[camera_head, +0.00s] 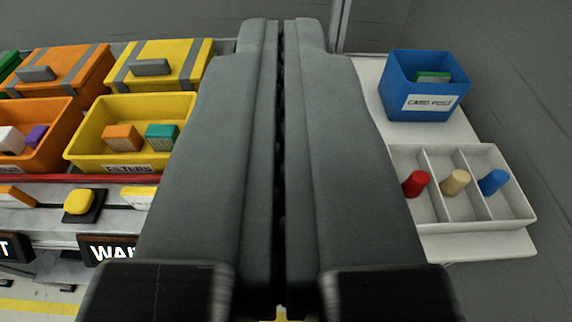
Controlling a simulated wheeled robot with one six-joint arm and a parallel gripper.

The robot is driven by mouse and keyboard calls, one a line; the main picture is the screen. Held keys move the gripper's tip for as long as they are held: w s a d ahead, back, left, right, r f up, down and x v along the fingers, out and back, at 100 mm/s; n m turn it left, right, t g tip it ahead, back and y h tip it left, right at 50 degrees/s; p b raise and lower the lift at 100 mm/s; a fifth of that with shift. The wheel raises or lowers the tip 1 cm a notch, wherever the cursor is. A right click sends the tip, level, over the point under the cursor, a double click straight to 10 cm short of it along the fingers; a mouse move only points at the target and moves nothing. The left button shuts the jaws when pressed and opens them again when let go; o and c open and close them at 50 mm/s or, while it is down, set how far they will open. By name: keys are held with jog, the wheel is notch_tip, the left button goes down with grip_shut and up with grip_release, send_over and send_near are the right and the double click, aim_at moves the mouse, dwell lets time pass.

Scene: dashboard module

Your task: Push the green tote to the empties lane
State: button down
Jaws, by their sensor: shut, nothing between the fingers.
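My gripper (281,28) fills the middle of the view, with its two long grey fingers closed together and nothing between them. It hides whatever lies behind it in the centre. At the far left edge a sliver of a green box (8,66) shows beside an orange lidded box; most of it is cut off, and I cannot tell whether it is the green tote. I see no lane marked for empties.
A yellow open bin (82,150) labelled "FILTERS" and an orange open bin (52,150) stand at left, with a yellow lidded box (190,55) behind. A yellow button (79,202) sits in front. At right are a blue bin (398,95) and a white divided tray (500,158) with pegs.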

jog(key=w+f+g, duration=1.7)
jog(key=w+f, duration=0.3)
jog(key=f, duration=1.1)
jog(key=shift+s+d+f, duration=0.1)
jog(key=shift+d+f, duration=0.1)
jog(key=shift+d, duration=0.1)
jog(key=w, duration=0.2)
jog(key=shift+w, duration=1.05)
jog(key=w, duration=3.4)
jog(key=shift+w, duration=0.2)
jog(key=shift+s, duration=0.15)
